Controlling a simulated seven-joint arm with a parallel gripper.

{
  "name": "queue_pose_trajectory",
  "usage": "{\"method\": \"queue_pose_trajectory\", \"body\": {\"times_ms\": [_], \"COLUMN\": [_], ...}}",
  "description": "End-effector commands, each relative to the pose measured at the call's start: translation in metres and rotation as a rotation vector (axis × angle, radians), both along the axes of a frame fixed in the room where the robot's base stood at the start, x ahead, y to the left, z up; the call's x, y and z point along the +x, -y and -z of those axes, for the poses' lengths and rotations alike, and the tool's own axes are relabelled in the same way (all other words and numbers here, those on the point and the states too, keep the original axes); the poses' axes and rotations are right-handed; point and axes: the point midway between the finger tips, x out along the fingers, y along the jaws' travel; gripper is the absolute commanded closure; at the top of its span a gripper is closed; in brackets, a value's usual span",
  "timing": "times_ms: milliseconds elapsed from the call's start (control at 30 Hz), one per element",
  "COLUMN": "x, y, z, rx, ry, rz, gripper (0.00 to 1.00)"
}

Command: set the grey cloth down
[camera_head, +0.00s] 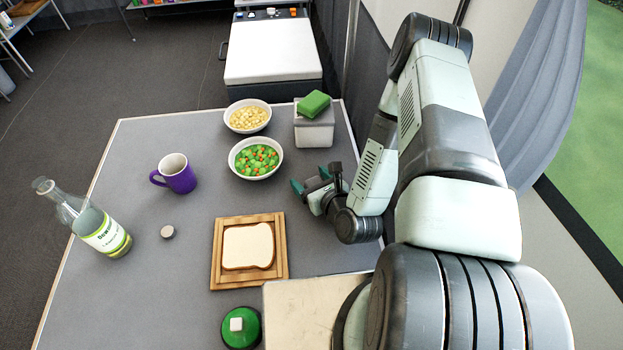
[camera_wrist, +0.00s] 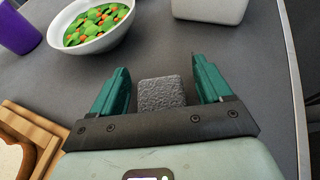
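The grey cloth (camera_wrist: 161,95) shows in the wrist view as a small, rough-textured grey block between the fingers of my gripper (camera_wrist: 160,68). The teal fingers are spread, with a visible gap on each side of the cloth. It appears to rest on the grey table, though its underside is hidden. In the head view my gripper (camera_head: 317,181) is low over the table, right of the bread board. I cannot make out the cloth in that view.
A bowl of vegetables (camera_head: 256,158), a bowl of yellow pieces (camera_head: 248,116) and a white box (camera_head: 314,128) with a green sponge (camera_head: 314,103) stand beyond my gripper. A wooden board (camera_head: 280,270) with bread lies left. A purple mug (camera_head: 176,175) and bottle (camera_head: 105,235) stand farther left.

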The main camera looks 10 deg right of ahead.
Motion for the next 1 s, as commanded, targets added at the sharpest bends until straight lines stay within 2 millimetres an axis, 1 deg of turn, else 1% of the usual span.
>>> {"method": "queue_pose_trajectory", "body": {"times_ms": [167, 267, 500, 600, 1000], "x": [0.000, 0.000, -0.025, -0.032, -0.034], "y": [0.000, 0.000, 0.011, 0.014, 0.014], "z": [0.000, -0.004, -0.014, -0.017, -0.018], "rx": [0.000, -0.001, 0.000, 0.000, 0.000], "ry": [0.000, 0.001, -0.003, -0.002, 0.000], "rz": [0.000, -0.002, 0.004, 0.003, 0.000], "gripper": [0.22, 0.22, 0.22, 0.22, 0.22]}}
